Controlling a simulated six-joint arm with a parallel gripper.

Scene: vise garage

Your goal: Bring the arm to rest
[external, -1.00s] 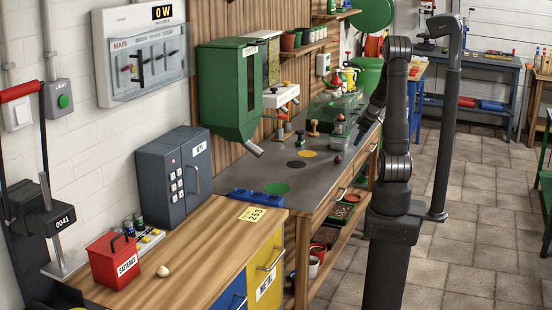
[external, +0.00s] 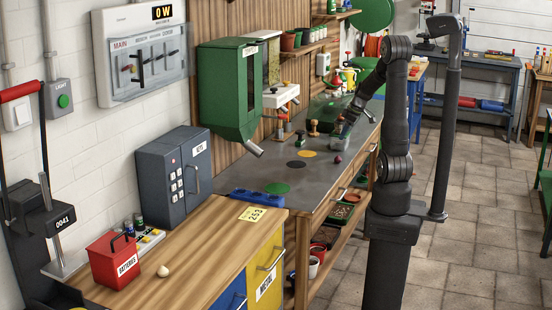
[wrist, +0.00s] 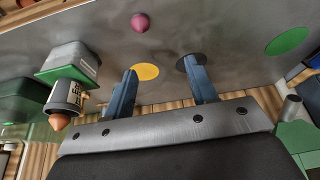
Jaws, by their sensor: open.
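My gripper (external: 350,118) hangs over the far part of the grey workbench (external: 225,171) in the external view. In the wrist view my gripper (wrist: 160,80) has its two blue fingers spread wide, with nothing between them. Below the fingers lie a yellow spot (wrist: 146,72) and a dark spot (wrist: 190,62) on the bench top. A dark red ball (wrist: 140,22) lies apart from the fingers; it also shows in the external view (external: 337,159).
A clear box with a green base (wrist: 70,64) and an orange-tipped object (wrist: 65,100) are left of the fingers in the wrist view. A green dispenser (external: 228,92) hangs on the wall. A red battery box (external: 113,259) stands on the wooden counter (external: 185,250).

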